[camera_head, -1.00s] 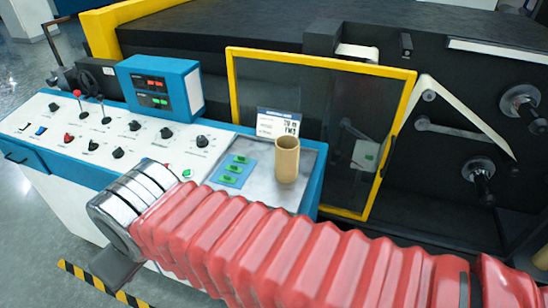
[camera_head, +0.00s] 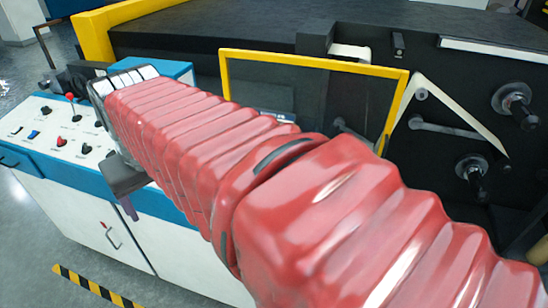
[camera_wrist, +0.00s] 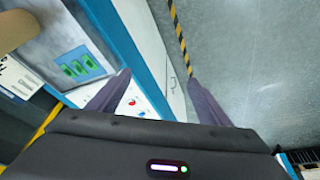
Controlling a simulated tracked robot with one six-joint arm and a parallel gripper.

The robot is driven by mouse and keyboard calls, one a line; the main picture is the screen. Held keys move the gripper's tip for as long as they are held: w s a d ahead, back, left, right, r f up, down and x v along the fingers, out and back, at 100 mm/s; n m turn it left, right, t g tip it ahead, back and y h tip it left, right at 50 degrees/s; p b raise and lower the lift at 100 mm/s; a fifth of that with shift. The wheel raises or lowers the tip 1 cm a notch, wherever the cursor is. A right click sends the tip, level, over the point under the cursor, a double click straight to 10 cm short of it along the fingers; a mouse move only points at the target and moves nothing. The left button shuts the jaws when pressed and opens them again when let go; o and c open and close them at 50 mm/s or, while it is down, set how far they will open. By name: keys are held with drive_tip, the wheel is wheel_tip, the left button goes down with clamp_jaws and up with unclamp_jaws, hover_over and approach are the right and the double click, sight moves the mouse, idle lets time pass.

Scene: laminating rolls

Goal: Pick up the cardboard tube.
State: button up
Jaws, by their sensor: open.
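The cardboard tube (camera_wrist: 28,22) is a tan shape cut off by the top left corner of the wrist view. It lies beside a grey plate with green switches (camera_wrist: 82,68). In the head view the tube is hidden behind my red-sleeved arm. My gripper (camera_wrist: 157,80) is open, its two dark fingers spread apart with nothing between them. It is off to one side of the tube, over the edge of the control console, with floor showing below. The tube is outside the left finger and apart from it.
The white and blue console (camera_head: 70,140) carries several knobs and small levers. A yellow-framed guard (camera_head: 312,62) stands behind it, with dark machinery and rollers (camera_head: 515,100) at right. Open grey floor with a yellow-black stripe (camera_head: 90,285) lies in front.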

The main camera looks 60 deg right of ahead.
drive_tip(key=s+d+r+m+g, duration=0.1)
drive_tip(key=s+d+m, duration=0.2)
drive_tip(key=d, duration=0.7)
drive_tip(key=s+d+r+m+g+y, duration=0.1)
drive_tip(key=s+d, duration=0.3)
drive_tip(key=d, duration=0.6)
drive_tip(key=s+d+r+m+g, duration=0.1)
drive_tip(key=s+d+m, duration=0.3)
drive_tip(key=d, duration=0.7)
drive_tip(key=shift+s+m+g, duration=0.15)
drive_tip(key=shift+m+g, duration=0.15)
drive_tip(key=shift+d+f, duration=0.1)
drive_tip(key=shift+f, duration=0.05)
wheel_tip(320, 180, down, 8)
drive_tip(key=shift+f, duration=0.2)
drive_tip(key=shift+f, duration=0.1)
drive_tip(key=shift+f, duration=2.5)
drive_tip(key=shift+c, duration=0.6)
